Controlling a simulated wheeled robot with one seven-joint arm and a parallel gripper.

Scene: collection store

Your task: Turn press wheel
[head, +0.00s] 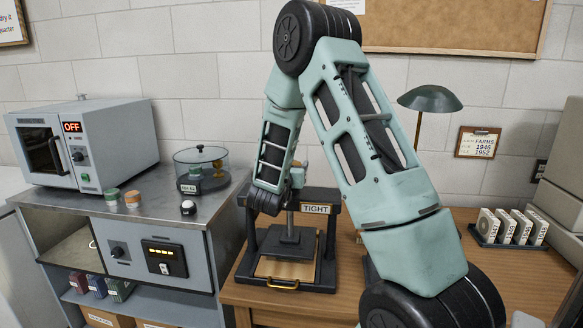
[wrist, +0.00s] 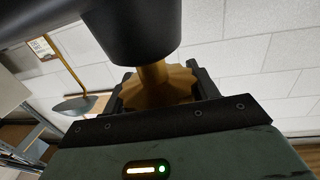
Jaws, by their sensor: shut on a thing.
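The black press (head: 328,245) stands on the wooden table in the head view, with a "TIGHT" label (head: 316,209) on its top beam. A dark plate on a screw sits low in its frame. The brass-coloured press wheel (wrist: 168,88) shows in the wrist view, with a lobed edge. My gripper (wrist: 165,92) is shut on the wheel, with a dark finger at each side of it. In the head view my arm covers the left of the beam and most of the wheel. A dark cylinder (wrist: 130,30) in the wrist view hides part of the wheel.
A steel bench at left holds an oven (head: 95,145) reading "OFF", a glass dome (head: 202,165) and small jars. A green lamp (head: 430,100) and a rack of white blocks (head: 505,230) stand to the right of the press. A brass handle (head: 283,286) sticks out at the press's front.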

